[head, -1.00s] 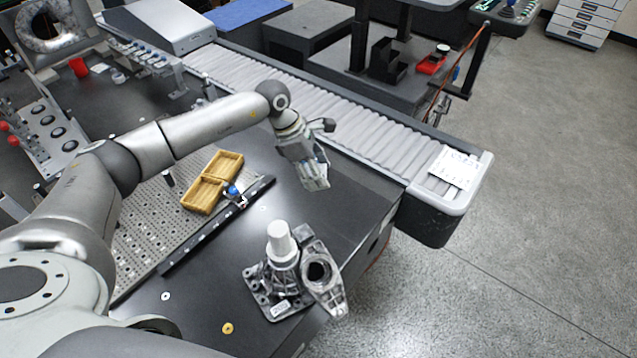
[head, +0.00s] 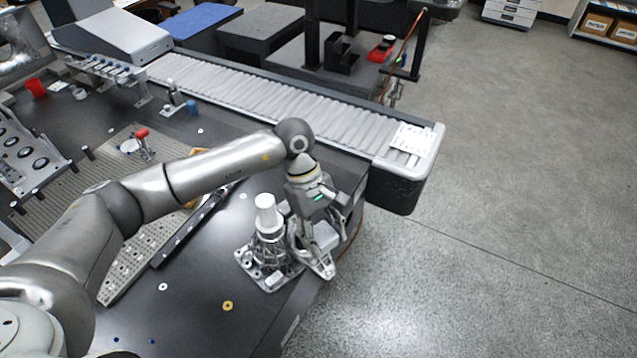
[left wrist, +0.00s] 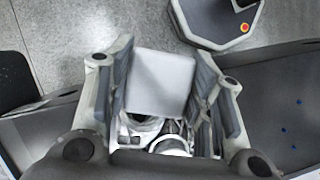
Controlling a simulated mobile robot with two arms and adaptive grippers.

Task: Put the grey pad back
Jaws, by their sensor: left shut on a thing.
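The grey pad (left wrist: 160,80) is a plain light-grey square block between the two fingers of my left gripper (left wrist: 162,92) in the left wrist view. In the head view the pad (head: 325,237) shows beside the fingers of my left gripper (head: 316,232), which is shut on it. The gripper points down over the metal casting (head: 318,262) at the table's right edge, and hides much of that part. I cannot tell whether the pad touches the casting. My right gripper is not in view.
A white cylinder (head: 266,214) stands upright on a metal base (head: 262,268) just left of the gripper. The roller conveyor (head: 250,103) runs behind my arm. A perforated plate (head: 130,262) lies left. The dark table (head: 190,318) has bare room in front.

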